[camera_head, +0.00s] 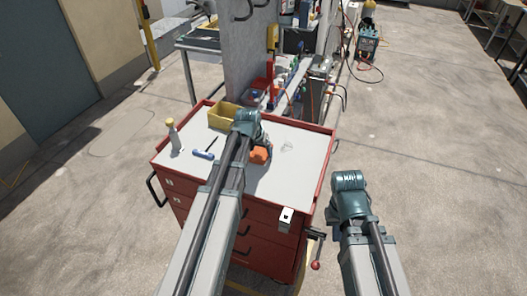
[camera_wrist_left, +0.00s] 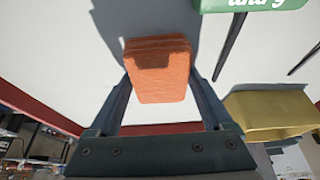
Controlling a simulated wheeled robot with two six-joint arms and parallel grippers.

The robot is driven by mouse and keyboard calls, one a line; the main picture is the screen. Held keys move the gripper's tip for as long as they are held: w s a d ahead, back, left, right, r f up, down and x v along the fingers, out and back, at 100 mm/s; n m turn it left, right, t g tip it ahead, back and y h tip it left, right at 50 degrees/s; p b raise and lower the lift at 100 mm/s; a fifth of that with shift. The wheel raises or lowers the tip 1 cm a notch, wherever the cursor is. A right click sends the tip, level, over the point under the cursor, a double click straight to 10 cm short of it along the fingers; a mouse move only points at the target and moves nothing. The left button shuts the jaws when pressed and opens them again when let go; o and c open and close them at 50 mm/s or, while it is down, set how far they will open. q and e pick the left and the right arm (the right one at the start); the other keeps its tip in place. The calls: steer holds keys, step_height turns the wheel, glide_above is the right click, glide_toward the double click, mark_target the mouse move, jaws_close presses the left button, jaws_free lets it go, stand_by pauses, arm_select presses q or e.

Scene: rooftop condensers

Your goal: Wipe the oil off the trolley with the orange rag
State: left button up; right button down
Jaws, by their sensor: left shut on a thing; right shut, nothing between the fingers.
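The red trolley (camera_head: 322,160) has a pale grey top. The orange rag (camera_head: 261,155) is on or just above the middle of that top, partly hidden by my left gripper (camera_head: 263,143). In the left wrist view the rag (camera_wrist_left: 158,72) is a thick orange block between the two fingers of my left gripper (camera_wrist_left: 160,95), which is shut on it. A faint, glossy clear patch (camera_head: 287,147) lies right of the rag; it may be the oil. My right gripper (camera_head: 333,214) is empty and shut, off the trolley's right side, its fingers mostly hidden by its wrist.
A yellow bin (camera_head: 222,116) stands at the trolley's back left. A spray bottle (camera_head: 174,137), a blue-handled tool (camera_head: 203,155) and a dark thin tool (camera_head: 211,143) are on the left. A grey panel (camera_head: 250,50) stands behind. A red-knobbed handle (camera_head: 316,265) juts out front right.

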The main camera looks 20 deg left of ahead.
mark_target(272, 135)
arm_select(q)
steer(key=shift+w+d+f, duration=0.1)
steer(key=shift+w+d, duration=0.05)
steer(key=shift+w, duration=1.7)
steer(key=shift+w, duration=2)
steer(key=shift+w, duration=0.15)
steer(key=shift+w+d, duration=0.1)
steer(key=shift+w, duration=1.55)
